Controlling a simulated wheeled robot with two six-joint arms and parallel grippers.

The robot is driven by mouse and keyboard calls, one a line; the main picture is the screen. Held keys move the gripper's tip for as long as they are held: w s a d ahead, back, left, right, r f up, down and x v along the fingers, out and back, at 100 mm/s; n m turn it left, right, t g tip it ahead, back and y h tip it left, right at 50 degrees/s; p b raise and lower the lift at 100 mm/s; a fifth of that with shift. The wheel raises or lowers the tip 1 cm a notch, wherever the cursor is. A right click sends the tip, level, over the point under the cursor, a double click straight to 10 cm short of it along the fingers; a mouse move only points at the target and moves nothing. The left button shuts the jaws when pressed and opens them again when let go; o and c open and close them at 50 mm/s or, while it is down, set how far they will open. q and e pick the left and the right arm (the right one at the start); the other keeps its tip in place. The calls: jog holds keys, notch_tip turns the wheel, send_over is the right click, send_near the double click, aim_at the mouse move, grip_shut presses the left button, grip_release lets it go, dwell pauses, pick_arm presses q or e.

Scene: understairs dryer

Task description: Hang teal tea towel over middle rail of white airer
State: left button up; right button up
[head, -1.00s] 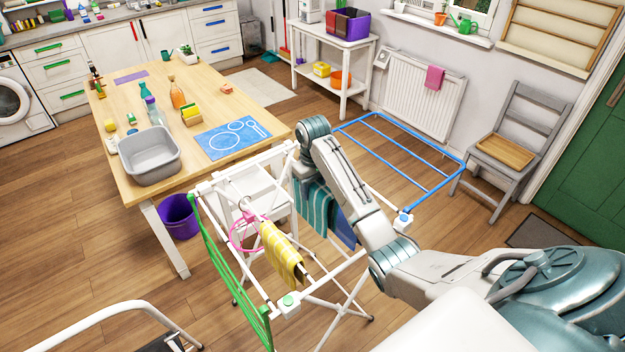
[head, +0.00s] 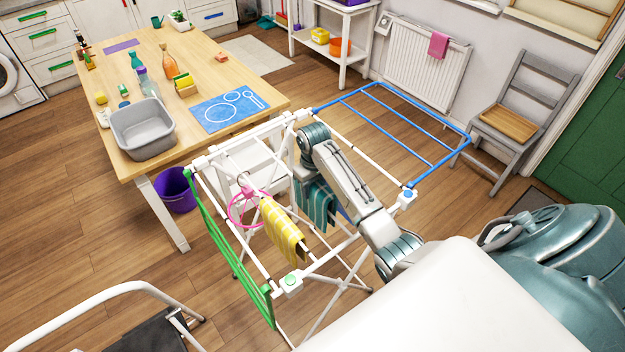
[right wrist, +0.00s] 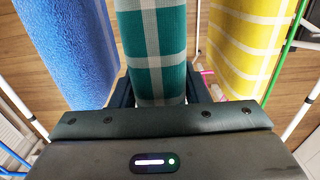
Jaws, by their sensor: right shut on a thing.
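The white airer (head: 268,261) stands in the middle of the head view, with a green wing on the left and a blue wing on the right. The teal tea towel (head: 317,207), with pale stripes, hangs among the airer's rails below my right gripper (head: 303,180). In the right wrist view the teal towel (right wrist: 155,45) runs down between the fingers of my right gripper (right wrist: 160,95), which is shut on it. The gripper's tips are hidden behind my wrist in the head view. Whether the towel rests on the middle rail cannot be told. My left gripper is not in view.
A yellow checked towel (head: 283,230) hangs to the left of the teal one, and a blue towel (right wrist: 65,50) to its other side. A pink ring hanger (head: 246,208) hangs on the airer. The wooden table (head: 190,120) stands behind left, a grey chair (head: 510,120) back right.

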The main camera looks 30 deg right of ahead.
jog(key=shift+s+f, duration=0.15)
jog(key=shift+f, duration=0.7)
notch_tip(320, 180, down, 3)
jog(key=shift+r+b, duration=0.1)
jog(key=shift+b, duration=0.4)
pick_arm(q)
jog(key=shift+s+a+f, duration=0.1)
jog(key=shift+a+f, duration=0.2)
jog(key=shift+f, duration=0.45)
pick_arm(e)
jog(key=shift+f, duration=0.8)
jog(key=o, duration=1.1)
notch_tip(320, 180, up, 9)
jog(key=b, duration=0.3)
jog(key=shift+r, duration=0.15)
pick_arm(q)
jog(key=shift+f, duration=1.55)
pick_arm(e)
jog(key=shift+r, duration=0.75)
